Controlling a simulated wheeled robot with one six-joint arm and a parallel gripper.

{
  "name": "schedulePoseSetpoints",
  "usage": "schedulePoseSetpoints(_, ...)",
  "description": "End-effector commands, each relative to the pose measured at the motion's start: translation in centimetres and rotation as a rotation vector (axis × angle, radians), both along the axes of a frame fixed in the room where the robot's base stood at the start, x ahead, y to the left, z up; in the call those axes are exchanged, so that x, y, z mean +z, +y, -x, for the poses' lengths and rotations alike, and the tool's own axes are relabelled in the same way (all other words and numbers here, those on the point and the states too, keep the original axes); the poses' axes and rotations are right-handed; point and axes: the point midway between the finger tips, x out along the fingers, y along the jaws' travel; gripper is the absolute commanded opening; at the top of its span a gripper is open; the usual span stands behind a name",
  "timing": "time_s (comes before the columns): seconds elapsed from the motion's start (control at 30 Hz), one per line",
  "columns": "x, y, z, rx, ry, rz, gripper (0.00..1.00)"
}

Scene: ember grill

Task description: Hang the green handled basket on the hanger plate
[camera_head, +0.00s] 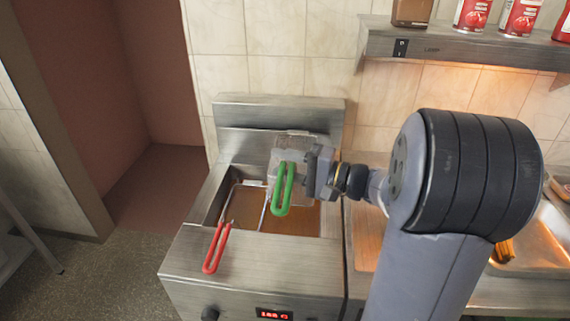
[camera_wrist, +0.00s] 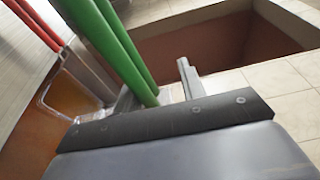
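The green handle (camera_head: 283,188) belongs to a pale wire basket (camera_head: 303,147), which is above the right part of the fryer well, close against the steel back plate (camera_head: 281,108). I cannot tell whether it hooks onto the plate. My gripper (camera_head: 314,172) is at the handle's right side. In the wrist view the green handle (camera_wrist: 117,50) runs down beside the left finger, and a gap separates it from the right finger. My gripper (camera_wrist: 157,90) looks open around or beside the handle. The basket's far side is partly hidden.
A second basket with a red handle (camera_head: 216,248) sits in the left part of the fryer (camera_head: 255,262). A shelf (camera_head: 465,47) with cans is at upper right. A tray (camera_head: 535,245) with food lies to the right behind my arm. Floor is free at left.

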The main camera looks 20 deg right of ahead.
Motion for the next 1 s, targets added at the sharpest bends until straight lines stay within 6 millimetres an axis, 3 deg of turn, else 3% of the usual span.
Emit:
schedulePoseSetpoints(0.27,-0.1,-0.7,0.4,-0.003,0.001,-0.001,0.38)
schedulePoseSetpoints(0.7,-0.2,-6.6,4.8,-0.005,-0.001,0.001,0.38)
schedulePoseSetpoints(1.0,-0.1,-8.6,6.4,-0.002,0.000,0.000,0.38)
